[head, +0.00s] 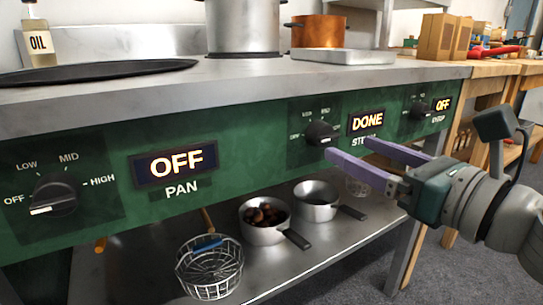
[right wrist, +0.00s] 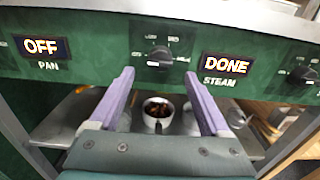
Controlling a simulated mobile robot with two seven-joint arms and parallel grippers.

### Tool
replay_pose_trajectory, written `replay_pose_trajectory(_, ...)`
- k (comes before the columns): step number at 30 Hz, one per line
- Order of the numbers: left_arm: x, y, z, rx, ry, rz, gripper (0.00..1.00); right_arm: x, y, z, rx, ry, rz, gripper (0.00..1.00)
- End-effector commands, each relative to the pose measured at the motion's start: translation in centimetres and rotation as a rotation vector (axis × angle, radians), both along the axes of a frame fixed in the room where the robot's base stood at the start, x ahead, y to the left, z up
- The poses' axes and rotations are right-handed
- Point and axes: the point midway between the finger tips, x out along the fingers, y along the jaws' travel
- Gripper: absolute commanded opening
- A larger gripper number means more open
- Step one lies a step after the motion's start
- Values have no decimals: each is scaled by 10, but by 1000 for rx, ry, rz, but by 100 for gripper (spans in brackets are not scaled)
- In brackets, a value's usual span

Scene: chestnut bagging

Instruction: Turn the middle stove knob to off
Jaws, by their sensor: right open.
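The middle stove knob (head: 319,134) is black and sits on the green front panel, left of a lit display (head: 367,122) reading DONE over the label STEAM. It also shows in the right wrist view (right wrist: 160,58), at the top centre. My right gripper (head: 348,147) is open and empty, with its two purple fingers pointing at the panel just in front of and slightly below the knob. In the right wrist view the fingertips (right wrist: 159,74) lie either side of and below the knob, apart from it. My left gripper is not in view.
The left knob (head: 53,195) is beside a PAN display (head: 169,163) reading OFF. The right knob (head: 418,110) is beside another OFF display (head: 443,104). A wire basket (head: 209,270), a pot of chestnuts (head: 264,234) and an empty pot (head: 316,212) stand on the lower shelf.

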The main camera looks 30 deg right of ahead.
Motion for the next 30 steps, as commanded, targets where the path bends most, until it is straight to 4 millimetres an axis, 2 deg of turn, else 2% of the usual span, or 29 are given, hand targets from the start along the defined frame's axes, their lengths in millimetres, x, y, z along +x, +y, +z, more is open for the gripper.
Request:
replay_pose_trajectory(3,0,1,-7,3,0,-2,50,-20,-2,-3,0,2,-1,81)
replay_pose_trajectory(9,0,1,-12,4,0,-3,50,-38,-3,-1,1,0,-1,81)
replay_pose_trajectory(26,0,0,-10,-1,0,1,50,-41,-3,1,2,-1,-2,81)
replay_pose_trajectory(29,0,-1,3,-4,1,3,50,-40,-6,18,57,-8,-25,81)
replay_pose_trajectory(30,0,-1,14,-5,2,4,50,-40,-8,31,110,-14,-47,81)
